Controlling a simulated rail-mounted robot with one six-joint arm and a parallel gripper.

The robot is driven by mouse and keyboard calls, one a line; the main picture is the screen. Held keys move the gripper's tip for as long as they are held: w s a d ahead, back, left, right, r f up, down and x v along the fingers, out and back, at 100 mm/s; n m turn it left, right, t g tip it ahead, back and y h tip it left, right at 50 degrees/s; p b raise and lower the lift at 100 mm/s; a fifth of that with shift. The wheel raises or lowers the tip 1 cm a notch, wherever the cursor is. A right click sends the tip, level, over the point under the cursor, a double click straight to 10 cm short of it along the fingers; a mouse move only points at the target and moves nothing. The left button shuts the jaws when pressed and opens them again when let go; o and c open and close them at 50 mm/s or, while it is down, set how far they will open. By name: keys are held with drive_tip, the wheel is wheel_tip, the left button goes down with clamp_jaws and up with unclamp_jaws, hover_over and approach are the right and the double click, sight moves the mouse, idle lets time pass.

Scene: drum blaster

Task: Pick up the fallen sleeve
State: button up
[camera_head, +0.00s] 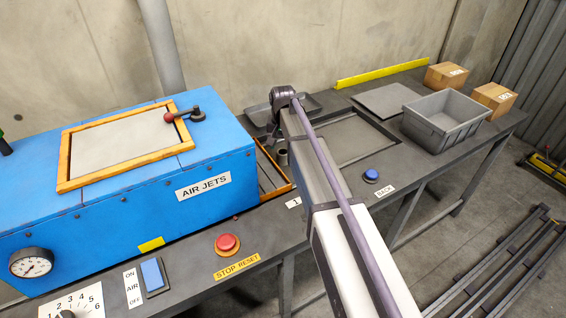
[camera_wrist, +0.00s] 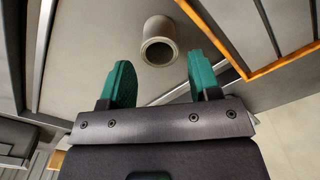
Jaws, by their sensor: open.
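In the wrist view a short grey hollow cylinder, the sleeve (camera_wrist: 159,42), lies on the grey surface, its round open end facing my gripper. My gripper (camera_wrist: 158,82) is open, with its two green fingers apart, and the sleeve is just beyond the fingertips, roughly centred between them and not held. In the head view the sleeve (camera_head: 282,157) shows as a small grey piece beside the orange-edged tray. My arm covers part of the bench there, and my fingertips are hidden in that view.
The blue AIR JETS machine (camera_head: 130,190) stands left of the sleeve. The orange-edged tray (camera_head: 270,172) lies close beside it. A grey bin (camera_head: 446,118), two cardboard boxes (camera_head: 447,76) and a blue button (camera_head: 371,176) are to the right. A red button (camera_head: 227,243) is at the front.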

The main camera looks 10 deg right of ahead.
sight(283, 152)
wheel_tip(283, 152, down, 5)
drive_tip(key=b, duration=0.4)
drive_tip(key=shift+f+b, duration=0.15)
drive_tip(key=shift+b, duration=0.15)
drive_tip(key=shift+r, duration=0.25)
drive_tip(key=c, duration=0.9)
drive_tip(key=shift+o, duration=0.2)
